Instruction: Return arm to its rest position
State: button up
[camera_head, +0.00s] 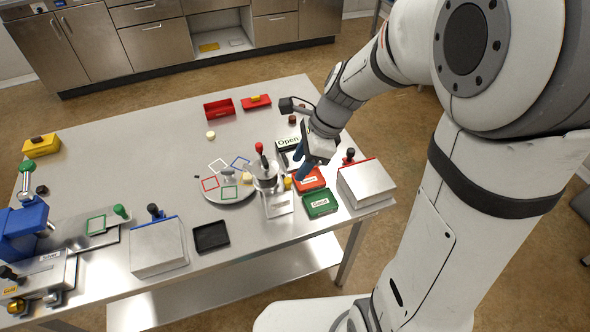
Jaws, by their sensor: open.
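My arm reaches in from the right in the head camera view. My gripper (305,166) is over the right part of the metal table (140,106), beside the red and green boxes. Its blue fingers point down and to the left, and they look open and empty. I cannot tell the exact height of the fingertips above the table.
Near my gripper stand a red box (309,180), a green box (320,204), a silver press with a red knob (265,174) and a silver case with a red edge (366,182). A round plate (236,196) lies left. The table's back left is mostly clear.

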jog(key=shift+v, duration=1.35)
jog(key=s+d+r+n+t+h, duration=0.2)
jog(key=s+d+r+n+h, duration=0.2)
jog(key=s+d+n, duration=0.5)
jog(key=s+r+n, duration=0.1)
jog(key=s+n, duration=0.1)
jog(key=n, duration=0.6)
jog(key=shift+s+n+t, duration=0.4)
jog(key=shift+c, duration=0.9)
